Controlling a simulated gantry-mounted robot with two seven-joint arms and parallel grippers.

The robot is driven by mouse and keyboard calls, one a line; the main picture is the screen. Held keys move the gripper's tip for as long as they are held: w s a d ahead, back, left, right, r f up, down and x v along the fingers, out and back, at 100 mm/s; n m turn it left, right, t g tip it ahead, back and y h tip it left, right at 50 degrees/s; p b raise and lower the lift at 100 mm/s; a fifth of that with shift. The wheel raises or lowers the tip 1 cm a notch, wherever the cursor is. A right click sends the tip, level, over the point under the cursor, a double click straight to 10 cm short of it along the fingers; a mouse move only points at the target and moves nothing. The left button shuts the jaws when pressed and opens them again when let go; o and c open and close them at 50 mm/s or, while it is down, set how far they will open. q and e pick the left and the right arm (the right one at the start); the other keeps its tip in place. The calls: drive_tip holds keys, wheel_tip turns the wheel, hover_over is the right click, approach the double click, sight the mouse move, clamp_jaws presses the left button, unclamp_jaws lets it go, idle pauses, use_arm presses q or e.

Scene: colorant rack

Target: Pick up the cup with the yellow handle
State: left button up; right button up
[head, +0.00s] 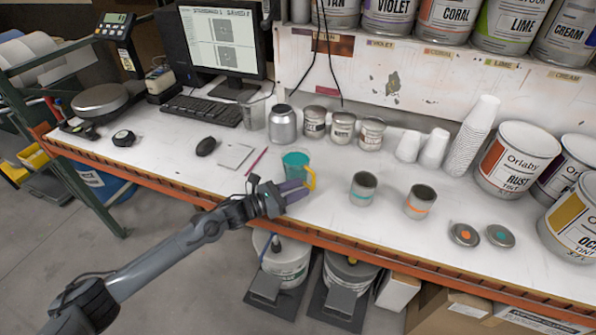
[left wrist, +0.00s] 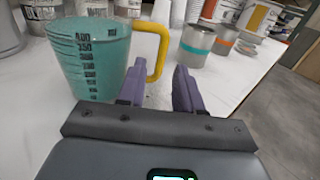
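The cup (head: 295,162) is a teal see-through measuring cup with a yellow handle (head: 311,179). It stands upright near the front edge of the workbench. In the left wrist view the cup (left wrist: 92,60) is at the left, with printed volume marks, and its yellow handle (left wrist: 164,48) points right. My left gripper (head: 297,190) is at the handle side of the cup, low over the bench. Its purple fingers (left wrist: 160,72) are apart, with the lower handle appearing in line with the gap. Contact cannot be told. My right gripper is out of view.
Two grey cans, one teal-banded (head: 363,190) and one orange-banded (head: 421,203), stand to the right of the cup. Small tins (head: 343,128), white paper cups (head: 474,135) and large paint cans (head: 517,160) stand behind. The bench's orange front edge (head: 330,243) runs below my gripper.

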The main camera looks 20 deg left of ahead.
sight(313, 190)
use_arm(q)
drive_tip(key=shift+x, duration=2.9)
drive_tip(key=shift+s+f, duration=0.1)
drive_tip(key=shift+f, duration=0.1)
drive_tip(key=shift+c, duration=0.3)
clamp_jaws()
drive_tip(key=shift+r, duration=0.15)
